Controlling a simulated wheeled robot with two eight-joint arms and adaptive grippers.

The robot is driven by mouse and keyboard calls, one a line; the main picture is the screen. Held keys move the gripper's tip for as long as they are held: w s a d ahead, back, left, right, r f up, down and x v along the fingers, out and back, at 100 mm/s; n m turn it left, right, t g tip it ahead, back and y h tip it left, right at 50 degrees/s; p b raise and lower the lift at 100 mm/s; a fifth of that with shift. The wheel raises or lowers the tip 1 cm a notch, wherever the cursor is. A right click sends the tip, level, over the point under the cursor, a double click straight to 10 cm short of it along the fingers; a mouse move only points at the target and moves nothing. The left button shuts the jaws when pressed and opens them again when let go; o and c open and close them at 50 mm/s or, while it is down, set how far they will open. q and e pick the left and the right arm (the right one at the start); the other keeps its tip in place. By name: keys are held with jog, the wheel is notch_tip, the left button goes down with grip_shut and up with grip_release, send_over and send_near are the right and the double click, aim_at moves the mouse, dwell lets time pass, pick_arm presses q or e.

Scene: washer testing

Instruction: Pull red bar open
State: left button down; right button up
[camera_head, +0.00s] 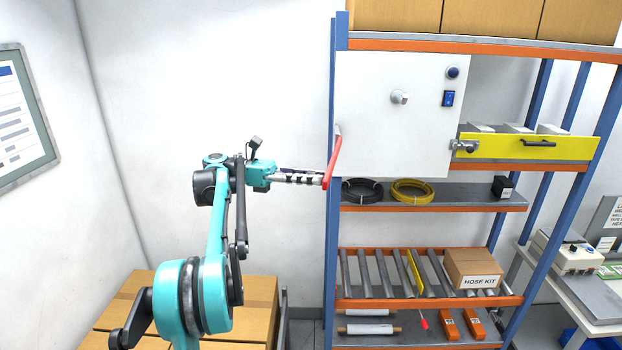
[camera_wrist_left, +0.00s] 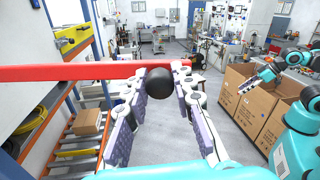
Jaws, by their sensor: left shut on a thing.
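The red bar (camera_head: 335,155) slants down and toward me from the left side of the white panel (camera_head: 385,130). My left gripper (camera_head: 322,180) comes in from the left and is shut on the bar near its lower end. In the left wrist view the red bar (camera_wrist_left: 70,73) runs across the frame to my left gripper (camera_wrist_left: 165,75). A black ball (camera_wrist_left: 153,77) shows between the fingers, and the fingertips hide part of the bar. My right gripper (camera_wrist_left: 268,76) is small at the right of the left wrist view, away from the bar; its opening is unclear.
The panel bears a silver knob (camera_head: 400,97), a blue switch (camera_head: 448,98) and a latch (camera_head: 464,146). A yellow drawer (camera_head: 525,146) is to its right. Coiled hoses (camera_head: 412,190) and rollers (camera_head: 380,275) are below. Cardboard boxes (camera_head: 255,295) stand beneath my left arm.

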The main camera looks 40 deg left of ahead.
pick_arm(q)
jog(key=c, duration=1.3)
grip_release()
jog(key=shift+w+d, duration=0.1)
jog(key=shift+d, duration=0.05)
jog(key=shift+o, duration=0.2)
jog(key=shift+r, duration=0.15)
notch_tip(320, 180, up, 10)
jog(key=shift+f, duration=0.1)
